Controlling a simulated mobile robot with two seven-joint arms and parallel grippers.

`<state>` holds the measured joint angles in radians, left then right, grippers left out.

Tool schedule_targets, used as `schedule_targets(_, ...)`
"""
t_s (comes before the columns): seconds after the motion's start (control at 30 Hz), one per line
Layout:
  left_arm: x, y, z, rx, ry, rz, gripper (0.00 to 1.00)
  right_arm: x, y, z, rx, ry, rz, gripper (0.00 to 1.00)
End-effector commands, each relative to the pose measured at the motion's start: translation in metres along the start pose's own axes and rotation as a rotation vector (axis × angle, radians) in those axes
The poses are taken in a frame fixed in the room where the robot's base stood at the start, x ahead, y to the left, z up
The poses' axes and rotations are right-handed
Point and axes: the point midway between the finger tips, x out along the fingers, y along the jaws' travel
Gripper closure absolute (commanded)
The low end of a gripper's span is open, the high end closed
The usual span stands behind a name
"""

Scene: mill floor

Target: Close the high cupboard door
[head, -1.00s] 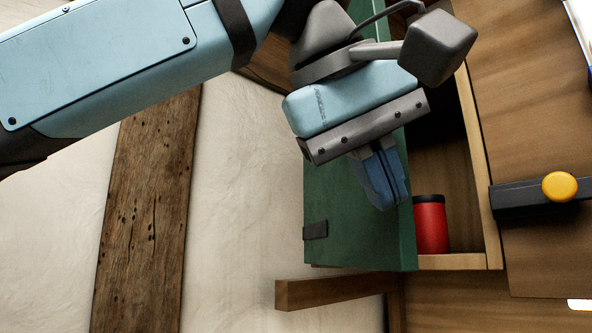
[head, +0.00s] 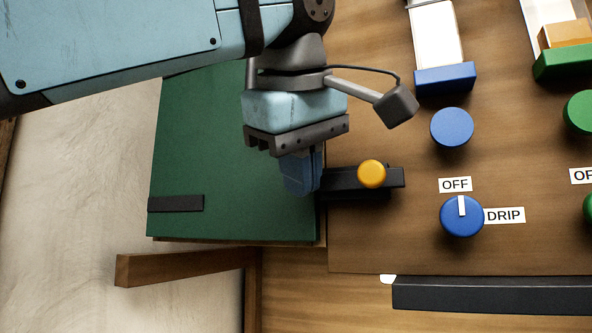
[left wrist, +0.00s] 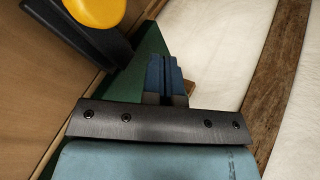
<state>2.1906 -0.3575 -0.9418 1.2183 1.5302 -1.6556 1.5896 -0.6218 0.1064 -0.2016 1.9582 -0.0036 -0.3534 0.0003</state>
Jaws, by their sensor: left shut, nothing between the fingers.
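The green cupboard door (head: 225,140) hangs at the left of the head view, with a dark fitting near its lower left. Its right edge lies close to the cupboard frame, and the inside of the cupboard is hidden behind it. I cannot tell whether a small gap is left. My left gripper (head: 302,192) is shut and empty, with its blue fingertips in front of the door's right edge; contact is unclear. In the left wrist view the shut fingers (left wrist: 165,72) show against a strip of green door (left wrist: 148,48). My right gripper is not in view.
A black bar with a yellow knob (head: 372,174) sits just right of the fingertips. Blue knobs (head: 462,216) and labels are on the wooden panel (head: 390,240) farther right. A wooden bracket (head: 185,264) juts out below the door. The pale wall (head: 70,200) is clear at left.

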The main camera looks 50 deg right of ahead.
Motion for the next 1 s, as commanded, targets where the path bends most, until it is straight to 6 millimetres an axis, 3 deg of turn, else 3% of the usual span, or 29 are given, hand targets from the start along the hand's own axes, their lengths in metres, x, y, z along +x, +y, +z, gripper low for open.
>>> schedule_targets(0.27, -0.001, 0.000, 0.000, 0.000, 0.000, 0.000, 1.00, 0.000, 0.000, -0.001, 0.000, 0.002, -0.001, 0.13)
schedule_targets(0.43, -0.013, 0.000, -0.001, -0.001, 0.001, 0.001, 1.00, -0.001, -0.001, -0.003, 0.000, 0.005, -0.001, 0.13)
schedule_targets(0.8, -0.094, 0.000, -0.001, -0.002, 0.002, 0.002, 1.00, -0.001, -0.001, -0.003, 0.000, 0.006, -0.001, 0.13)
schedule_targets(1.0, -0.126, -0.001, -0.001, -0.001, 0.000, 0.001, 1.00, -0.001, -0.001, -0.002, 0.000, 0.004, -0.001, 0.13)
